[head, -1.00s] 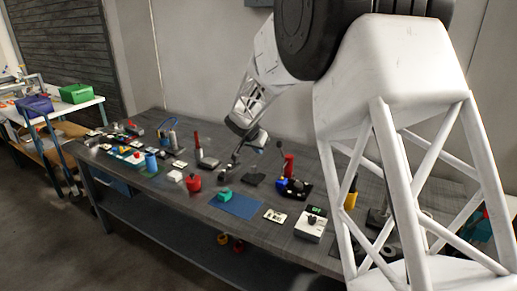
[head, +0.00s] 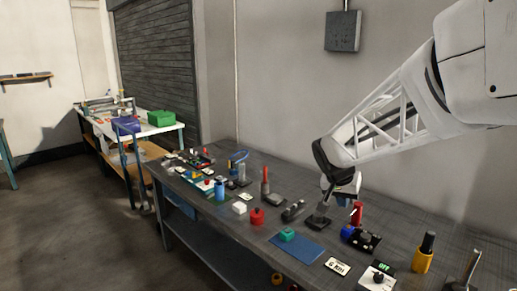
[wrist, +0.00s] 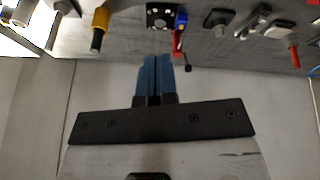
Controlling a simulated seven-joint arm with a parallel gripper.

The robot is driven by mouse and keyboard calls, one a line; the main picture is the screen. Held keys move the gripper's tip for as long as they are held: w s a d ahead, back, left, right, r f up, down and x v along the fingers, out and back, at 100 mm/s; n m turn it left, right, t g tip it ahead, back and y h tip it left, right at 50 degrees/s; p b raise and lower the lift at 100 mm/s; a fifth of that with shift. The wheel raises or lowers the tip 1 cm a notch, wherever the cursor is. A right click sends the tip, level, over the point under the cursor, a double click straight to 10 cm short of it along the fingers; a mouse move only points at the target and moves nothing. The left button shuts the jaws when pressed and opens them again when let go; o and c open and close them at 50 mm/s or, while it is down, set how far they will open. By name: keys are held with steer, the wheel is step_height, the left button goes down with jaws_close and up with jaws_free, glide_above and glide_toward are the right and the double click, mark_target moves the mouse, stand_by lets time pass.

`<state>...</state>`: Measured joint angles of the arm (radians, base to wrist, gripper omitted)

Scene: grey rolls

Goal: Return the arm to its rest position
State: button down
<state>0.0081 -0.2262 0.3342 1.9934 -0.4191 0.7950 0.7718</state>
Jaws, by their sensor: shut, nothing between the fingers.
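My gripper (wrist: 151,62) shows in the wrist view with its two blue fingers together and nothing between them. Its black mount spans the picture below them. In the wrist view the fingers point toward the table edge and its objects at the top, with bare wall behind. In the head view my white lattice arm reaches in from the upper right. Its dark wrist end hangs over the back of the grey workbench (head: 215,225); the fingertips are hard to make out there.
A grey box (head: 342,31) hangs on the wall. A side table with a green bin (head: 161,118) is at left. Space above the bench's left is free.

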steer(key=s+a+n+y, duration=0.1)
steer(key=s+a+n, duration=0.1)
steer(key=s, duration=1.4)
steer(key=s+a+n+y, duration=0.2)
steer(key=s+a+n, duration=0.1)
steer(key=s, duration=1.3)
steer(key=shift+s+f+n+g+y, duration=0.25)
steer(key=shift+f+n+g+y, duration=0.05)
steer(key=shift+f+n, duration=0.15)
